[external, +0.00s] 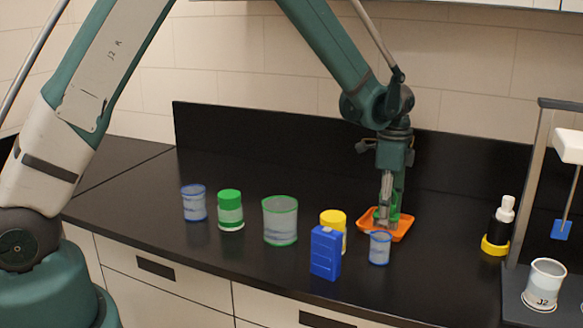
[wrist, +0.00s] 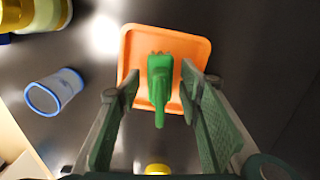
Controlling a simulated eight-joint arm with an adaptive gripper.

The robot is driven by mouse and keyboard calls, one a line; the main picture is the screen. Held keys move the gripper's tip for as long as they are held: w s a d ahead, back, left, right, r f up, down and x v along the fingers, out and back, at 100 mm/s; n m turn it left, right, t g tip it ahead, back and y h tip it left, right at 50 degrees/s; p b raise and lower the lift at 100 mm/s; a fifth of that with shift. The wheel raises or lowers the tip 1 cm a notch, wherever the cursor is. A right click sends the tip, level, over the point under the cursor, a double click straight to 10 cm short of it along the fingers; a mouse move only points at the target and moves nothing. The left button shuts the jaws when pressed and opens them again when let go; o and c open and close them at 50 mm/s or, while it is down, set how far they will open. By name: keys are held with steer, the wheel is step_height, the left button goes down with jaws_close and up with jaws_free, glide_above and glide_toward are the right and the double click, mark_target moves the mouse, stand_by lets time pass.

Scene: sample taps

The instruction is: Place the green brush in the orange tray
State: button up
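The orange tray (external: 403,226) sits on the black bench at centre right, and it fills the upper middle of the wrist view (wrist: 200,50). The green brush (wrist: 160,80) is at the tray, its bristle end over the tray floor and its handle reaching past the near rim. In the external view the brush is mostly hidden behind my gripper. My gripper (external: 387,222) points down at the tray. In the wrist view my gripper (wrist: 160,85) has its fingers apart, one on each side of the brush, with orange tray showing in the gaps. It looks open.
A blue-rimmed clear cup (external: 380,248) stands just in front of the tray. A blue box (external: 325,252) and a yellow-lidded jar (external: 334,220) are left of it. A green-rimmed beaker (external: 280,220), green-lidded jar (external: 230,210) and another blue-rimmed cup (external: 194,203) stand farther left. A black-and-yellow bottle (external: 497,230) is right.

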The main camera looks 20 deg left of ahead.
steer(key=shift+r, duration=0.15)
step_height(320, 180, up, 12)
stand_by(0.8)
steer(key=shift+a+r, duration=0.1)
stand_by(0.5)
